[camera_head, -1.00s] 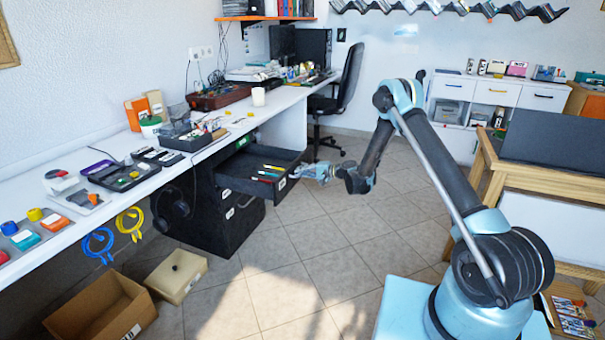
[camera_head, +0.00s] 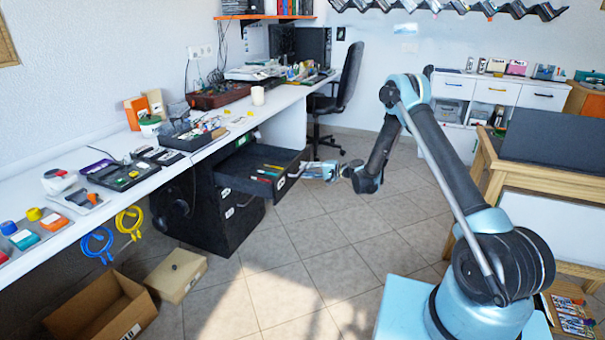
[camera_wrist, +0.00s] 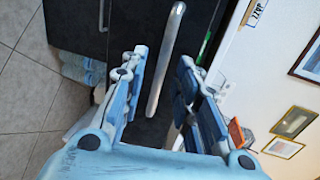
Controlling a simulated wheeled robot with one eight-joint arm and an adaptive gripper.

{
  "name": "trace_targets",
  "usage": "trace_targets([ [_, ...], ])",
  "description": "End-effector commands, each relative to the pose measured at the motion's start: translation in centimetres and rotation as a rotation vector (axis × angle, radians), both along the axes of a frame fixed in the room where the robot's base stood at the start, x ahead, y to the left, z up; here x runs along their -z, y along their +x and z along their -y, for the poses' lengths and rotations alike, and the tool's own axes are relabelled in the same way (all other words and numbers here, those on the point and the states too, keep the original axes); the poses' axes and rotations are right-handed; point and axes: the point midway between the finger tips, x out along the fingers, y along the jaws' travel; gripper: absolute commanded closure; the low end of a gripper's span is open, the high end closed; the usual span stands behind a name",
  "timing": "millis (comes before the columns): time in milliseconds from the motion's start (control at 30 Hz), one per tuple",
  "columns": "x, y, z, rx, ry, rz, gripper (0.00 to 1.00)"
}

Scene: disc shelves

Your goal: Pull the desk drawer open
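The black desk drawer (camera_head: 283,182) stands pulled out from the dark cabinet under the white desk, with several coloured pens inside. My gripper (camera_head: 308,172) is just to the right of the drawer front in the head view. In the wrist view, the silver bar handle (camera_wrist: 166,58) runs along the dark drawer front and shows between the spread fingers of my gripper (camera_wrist: 160,68). The fingers are open, with a visible gap on both sides of the handle. I cannot tell how far the handle lies beyond the fingertips.
The white desk (camera_head: 140,190) along the left wall carries trays and small parts. An office chair (camera_head: 345,90) stands behind the drawer. A cardboard box (camera_head: 105,315) and a beige box (camera_head: 176,275) lie on the floor at left.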

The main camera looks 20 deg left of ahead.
Motion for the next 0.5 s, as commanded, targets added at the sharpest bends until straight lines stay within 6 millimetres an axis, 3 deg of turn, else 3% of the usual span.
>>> trace_targets([
  [200, -0.9, 0.1, 4.4, 0.004, 0.0, 0.0, 0.71],
  [500, -1.6, -0.1, 7.9, 0.001, 0.0, -0.001, 0.71],
])
